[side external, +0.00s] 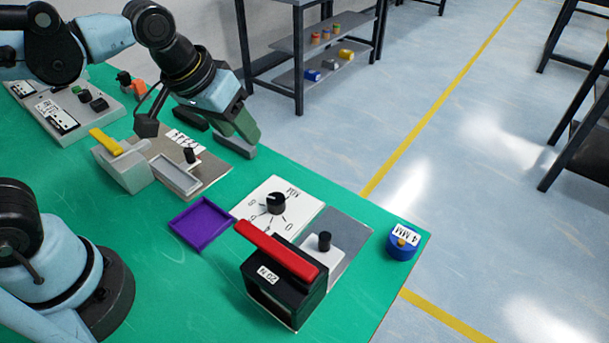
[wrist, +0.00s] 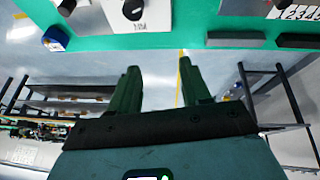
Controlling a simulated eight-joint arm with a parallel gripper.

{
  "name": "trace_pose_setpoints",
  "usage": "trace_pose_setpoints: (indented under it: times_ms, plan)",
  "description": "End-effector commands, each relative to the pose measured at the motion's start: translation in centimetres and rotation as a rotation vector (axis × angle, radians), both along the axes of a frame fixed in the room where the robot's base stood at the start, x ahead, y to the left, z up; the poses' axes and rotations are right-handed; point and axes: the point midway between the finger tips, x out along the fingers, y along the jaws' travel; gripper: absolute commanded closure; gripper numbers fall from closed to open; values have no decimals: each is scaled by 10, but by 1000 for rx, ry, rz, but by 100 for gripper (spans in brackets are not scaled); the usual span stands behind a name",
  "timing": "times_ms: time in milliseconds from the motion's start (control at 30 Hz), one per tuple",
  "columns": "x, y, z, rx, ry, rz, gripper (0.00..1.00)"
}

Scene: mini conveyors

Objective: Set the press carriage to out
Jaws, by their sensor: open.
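The press (side external: 285,283) is a black frame with a red lever (side external: 277,250) and a "20 N" label, near the front of the green table. Beside it, a light block with a black knob (side external: 324,241) stands on a grey plate (side external: 350,235); this appears to be its carriage. A knob at the top of the wrist view (wrist: 68,6) seems to be the same one. My gripper (side external: 238,126) is open and empty near the table's far edge, away from the press. Its two green fingers show apart in the wrist view (wrist: 160,80).
A white dial plate (side external: 262,212), purple tray (side external: 203,223) and blue "4 MM" puck (side external: 402,245) surround the press. A grey device with a yellow handle (side external: 122,165) and a grey tray with a knob (side external: 180,176) stand farther left. Bars (side external: 235,147) lie near my gripper.

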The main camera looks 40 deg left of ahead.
Motion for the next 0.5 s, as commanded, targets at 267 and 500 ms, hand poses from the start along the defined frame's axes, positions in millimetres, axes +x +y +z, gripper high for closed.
trace_pose_setpoints:
  times_ms: [267, 500]
  plan:
    - [15, -91, 2, -41, 244, 110, 53]
    - [10, -156, -9, 2, 390, 221, 53]
